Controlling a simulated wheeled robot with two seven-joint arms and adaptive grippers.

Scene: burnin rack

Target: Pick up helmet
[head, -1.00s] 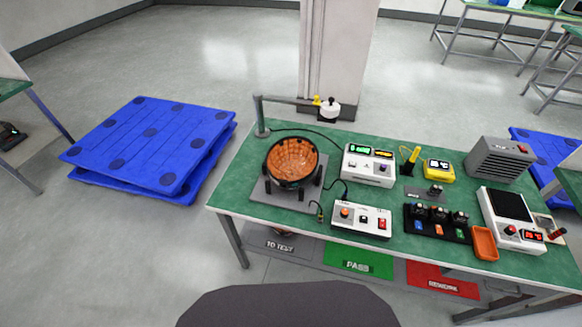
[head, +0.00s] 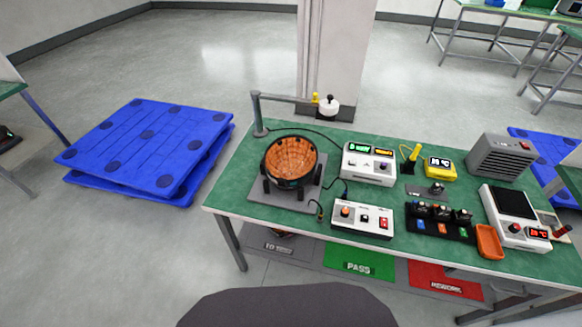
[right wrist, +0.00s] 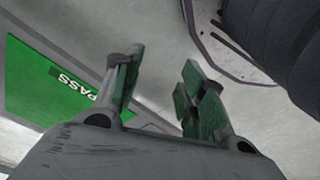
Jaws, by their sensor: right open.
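No thing in view is clearly a helmet. A round dark shell with an orange ribbed inside (head: 291,157) sits open side up on a grey plate (head: 262,192) at the left of the green table. I cannot tell whether it is the helmet. My right gripper (right wrist: 160,80) shows in the right wrist view, open and empty, with its green-padded fingers apart. The green PASS mat (right wrist: 42,85) lies on the floor to its left in that view. Neither gripper shows in the head view.
The green table (head: 232,185) also bears a post with a side arm (head: 258,115), a white meter box (head: 370,163), a control box (head: 357,217), an orange tray (head: 488,242) and a grey heater-like box (head: 500,157). Blue pallets (head: 150,145) lie left. Floor in front is clear.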

